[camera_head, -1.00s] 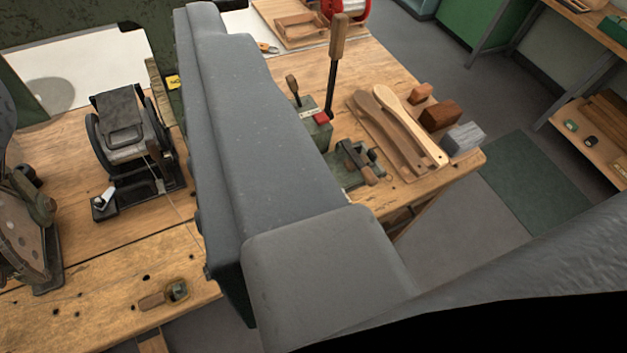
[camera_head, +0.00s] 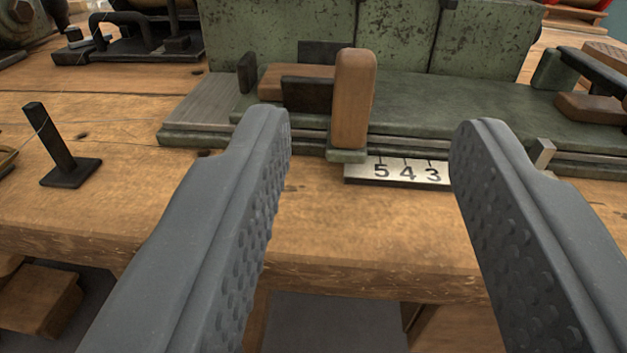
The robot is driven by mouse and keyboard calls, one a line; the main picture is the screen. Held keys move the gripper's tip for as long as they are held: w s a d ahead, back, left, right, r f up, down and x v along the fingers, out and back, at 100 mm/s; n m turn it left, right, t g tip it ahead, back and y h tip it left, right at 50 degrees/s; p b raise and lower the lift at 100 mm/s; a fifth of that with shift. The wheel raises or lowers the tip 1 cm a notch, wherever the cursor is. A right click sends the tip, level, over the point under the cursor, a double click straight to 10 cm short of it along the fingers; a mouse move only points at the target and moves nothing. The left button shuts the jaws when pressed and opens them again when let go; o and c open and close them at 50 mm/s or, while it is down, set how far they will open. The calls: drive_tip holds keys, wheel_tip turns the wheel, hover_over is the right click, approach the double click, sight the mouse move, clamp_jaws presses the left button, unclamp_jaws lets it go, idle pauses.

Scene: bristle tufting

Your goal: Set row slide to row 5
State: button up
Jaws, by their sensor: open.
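The row slide's upright wooden handle (camera_head: 353,98) stands on a small green base at the front of a green metal machine. The number plate (camera_head: 395,171) below it shows 5, 4 and 3 from left to right, with tick marks above. The handle's base sits a little left of the 5, over the plate's left end; it hides any marks there. My gripper (camera_head: 372,130) is open and empty. Its two ribbed grey fingers frame the handle in the picture, left finger to its left and right finger to its right, neither seen touching it.
The green machine bed (camera_head: 470,105) runs along the back with upright green plates behind it. A black post (camera_head: 52,140) with a thin wire stands on the bench at left. Bare wooden bench (camera_head: 330,235) lies in front, down to its edge.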

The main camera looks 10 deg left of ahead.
sight(356, 74)
drive_tip(key=w+p, duration=0.1)
drive_tip(key=w, duration=0.3)
drive_tip(key=w+p, duration=0.2)
drive_tip(key=w, duration=0.3)
drive_tip(key=w+f+p, duration=0.1)
drive_tip(key=w+p, duration=0.1)
drive_tip(key=w, duration=0.2)
drive_tip(key=shift+w+a, duration=0.15)
drive_tip(key=shift+a, duration=0.1)
idle(0.4)
